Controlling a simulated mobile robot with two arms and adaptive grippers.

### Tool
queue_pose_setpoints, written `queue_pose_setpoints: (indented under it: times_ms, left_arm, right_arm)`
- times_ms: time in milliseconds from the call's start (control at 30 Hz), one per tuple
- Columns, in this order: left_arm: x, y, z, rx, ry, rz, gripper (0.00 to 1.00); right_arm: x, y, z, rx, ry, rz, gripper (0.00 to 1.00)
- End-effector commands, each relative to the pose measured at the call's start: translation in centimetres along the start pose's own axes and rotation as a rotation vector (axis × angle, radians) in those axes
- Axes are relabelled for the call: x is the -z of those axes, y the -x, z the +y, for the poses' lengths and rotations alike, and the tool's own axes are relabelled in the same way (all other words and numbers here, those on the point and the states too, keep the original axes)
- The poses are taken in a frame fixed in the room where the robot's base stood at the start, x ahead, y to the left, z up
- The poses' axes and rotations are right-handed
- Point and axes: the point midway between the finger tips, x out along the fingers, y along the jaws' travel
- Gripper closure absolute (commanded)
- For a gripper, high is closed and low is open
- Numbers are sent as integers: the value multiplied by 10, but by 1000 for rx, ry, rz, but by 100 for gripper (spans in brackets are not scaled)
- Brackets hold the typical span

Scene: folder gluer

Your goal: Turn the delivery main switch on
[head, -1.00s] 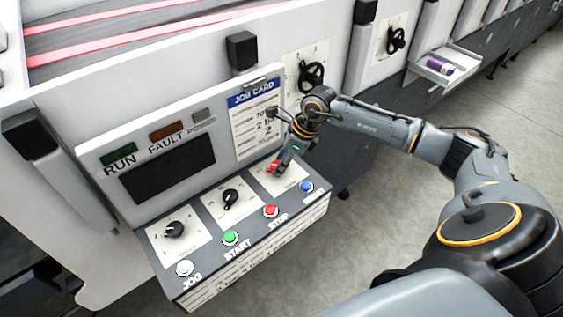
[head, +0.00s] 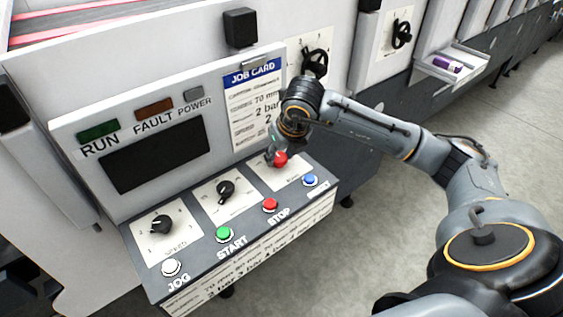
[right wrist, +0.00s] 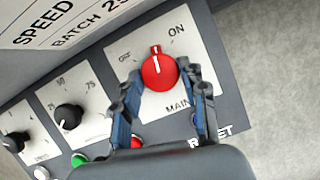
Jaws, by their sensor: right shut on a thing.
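The main switch is a round red knob (head: 281,159) on a white plate at the right end of the sloped control panel. In the right wrist view the red knob (right wrist: 160,73) has a white pointer line aimed up, between the OFF mark at its left and the ON mark at its upper right. My right gripper (right wrist: 165,77) has one finger on each side of the knob and is shut on it. In the head view my right gripper (head: 276,154) comes down on the knob from behind and partly hides its plate. My left gripper is not in view.
Two black knobs (head: 161,225) (head: 225,189) sit left on the same panel. White, green (head: 223,234), red (head: 269,205) and blue (head: 310,180) buttons line its front edge. The job card (head: 254,105) stands behind. Open floor lies to the right.

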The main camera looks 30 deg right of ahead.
Motion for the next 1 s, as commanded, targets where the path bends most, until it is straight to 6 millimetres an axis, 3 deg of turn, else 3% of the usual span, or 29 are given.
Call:
queue_pose_setpoints:
  times_ms: [100,400,1000]
  left_arm:
    - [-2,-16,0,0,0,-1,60]
    - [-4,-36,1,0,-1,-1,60]
    - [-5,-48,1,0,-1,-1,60]
  right_arm:
    - [0,-4,2,39,-101,-4,89]
    - [-1,-2,4,140,-345,-2,89]
    - [-2,0,5,236,-576,0,89]
